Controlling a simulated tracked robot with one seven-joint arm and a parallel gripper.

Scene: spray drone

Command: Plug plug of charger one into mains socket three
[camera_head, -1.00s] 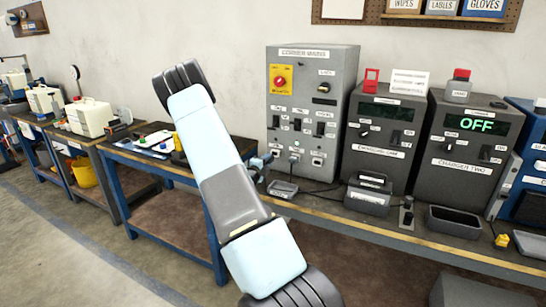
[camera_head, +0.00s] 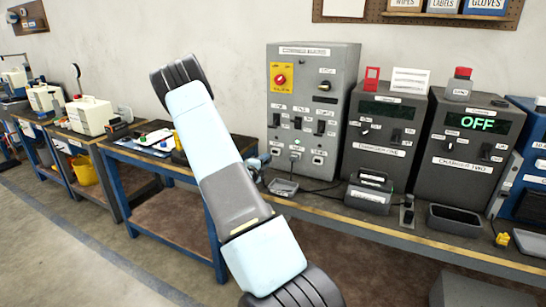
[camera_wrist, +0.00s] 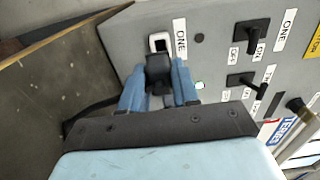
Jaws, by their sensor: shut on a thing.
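My gripper (camera_wrist: 159,88) is shut on a black plug (camera_wrist: 158,68), with one blue finger on each side of it. The plug is right at the pale-rimmed socket labelled ONE (camera_wrist: 160,42) and partly covers it; I cannot tell how far it is in. In the head view my gripper (camera_head: 260,164) is at the lower left front of the grey mains cabinet (camera_head: 335,85), and the plug in it is hidden. Mains socket three (camera_head: 317,160) looks to be the rightmost in the bottom row. Charger one (camera_head: 383,130) stands right of the cabinet, its display dark.
Charger two (camera_head: 468,145) reads OFF. A dark cable runs along the bench there. Switches (camera_wrist: 252,34) stand out from the panel near my gripper.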

